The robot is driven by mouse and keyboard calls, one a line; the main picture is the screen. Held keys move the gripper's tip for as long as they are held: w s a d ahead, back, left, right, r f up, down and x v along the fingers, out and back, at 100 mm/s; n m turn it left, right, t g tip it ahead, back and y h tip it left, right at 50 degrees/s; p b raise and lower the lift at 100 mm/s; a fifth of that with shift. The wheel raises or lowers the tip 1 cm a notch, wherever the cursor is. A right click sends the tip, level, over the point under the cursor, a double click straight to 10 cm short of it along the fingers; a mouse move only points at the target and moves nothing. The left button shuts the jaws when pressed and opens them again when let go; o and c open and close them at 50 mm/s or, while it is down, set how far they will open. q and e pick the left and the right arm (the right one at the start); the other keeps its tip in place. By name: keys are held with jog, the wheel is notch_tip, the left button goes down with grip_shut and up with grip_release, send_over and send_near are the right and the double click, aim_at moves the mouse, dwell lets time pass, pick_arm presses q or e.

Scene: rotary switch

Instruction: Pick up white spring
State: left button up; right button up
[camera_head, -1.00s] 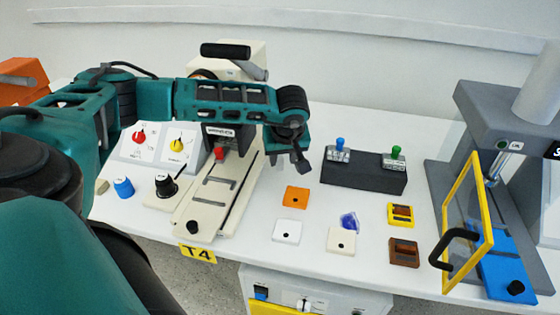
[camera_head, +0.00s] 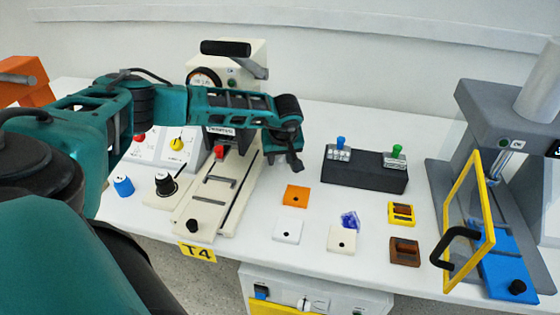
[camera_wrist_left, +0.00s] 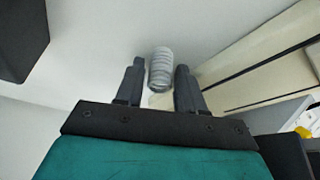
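The white spring (camera_wrist_left: 161,66) shows in the left wrist view as a ribbed white cylinder over the white table top. My left gripper (camera_wrist_left: 158,72) is open, with one dark finger on each side of the spring. The spring lies between the fingertips and reaches a little past them; a thin gap shows on both sides, and I cannot tell how far above the table the fingers are. In the head view my left gripper (camera_head: 294,162) points down behind the orange square part, and I cannot make out the spring there. My right gripper is out of view.
A cream slide fixture (camera_head: 212,205) stands left of the gripper. A dark block (camera_head: 363,178) with blue and green toggles is on its right. Small square parts, such as the orange one (camera_head: 295,196), lie in front. A grey press (camera_head: 452,190) with a yellow-framed guard is far right.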

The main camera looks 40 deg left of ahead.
pick_arm(q)
grip_shut()
